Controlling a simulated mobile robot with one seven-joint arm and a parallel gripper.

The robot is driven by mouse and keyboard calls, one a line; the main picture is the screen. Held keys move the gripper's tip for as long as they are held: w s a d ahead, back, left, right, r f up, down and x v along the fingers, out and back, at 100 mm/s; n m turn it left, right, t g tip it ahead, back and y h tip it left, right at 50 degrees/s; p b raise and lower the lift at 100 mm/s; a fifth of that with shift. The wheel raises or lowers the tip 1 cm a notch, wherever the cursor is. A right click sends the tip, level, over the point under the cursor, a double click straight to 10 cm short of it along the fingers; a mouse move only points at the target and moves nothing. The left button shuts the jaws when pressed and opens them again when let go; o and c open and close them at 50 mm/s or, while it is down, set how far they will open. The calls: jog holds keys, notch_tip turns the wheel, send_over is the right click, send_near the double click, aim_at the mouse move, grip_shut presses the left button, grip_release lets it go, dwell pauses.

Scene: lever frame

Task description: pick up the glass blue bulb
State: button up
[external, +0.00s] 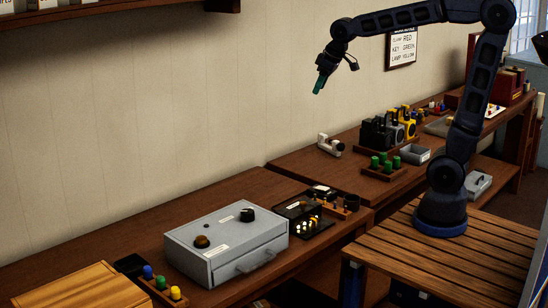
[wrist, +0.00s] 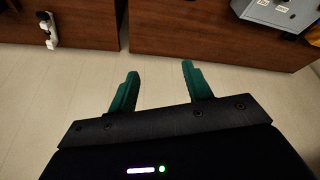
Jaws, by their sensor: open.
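A small blue bulb (external: 148,272) stands in a wooden holder (external: 158,285) at the lower left of the external view, in a row with a green and a yellow one. My gripper (external: 319,85) is high above the benches near the wall, well to the right of the bulb and apart from it. The wrist view shows its two green fingers (wrist: 158,88) spread apart with nothing between them. The blue bulb does not show in the wrist view.
A grey box (external: 225,248) with knobs and a front handle stands right of the bulb holder. A light wooden box (external: 75,287) lies to its left. Green pegs in a tray (external: 383,171) and black and yellow devices (external: 385,130) stand on the farther bench.

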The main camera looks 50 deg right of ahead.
jog(key=w+a+f+n, duration=0.1)
jog(key=w+a, duration=0.3)
jog(key=a, duration=0.4)
jog(key=w+a+f+n, duration=0.15)
jog(key=w+a, duration=0.25)
jog(key=a, duration=0.4)
jog(key=n+g+y, duration=0.3)
jog(key=n, duration=0.5)
send_near(147, 267)
jog(key=x, duration=0.4)
jog(key=shift+d+f, duration=0.25)
jog(key=shift+a+x, duration=0.15)
jog(key=shift+x, duration=1.4)
jog(key=shift+a+x, duration=0.15)
jog(key=shift+x, duration=1.45)
jog(key=shift+r, duration=0.15)
jog(key=c, duration=1.1)
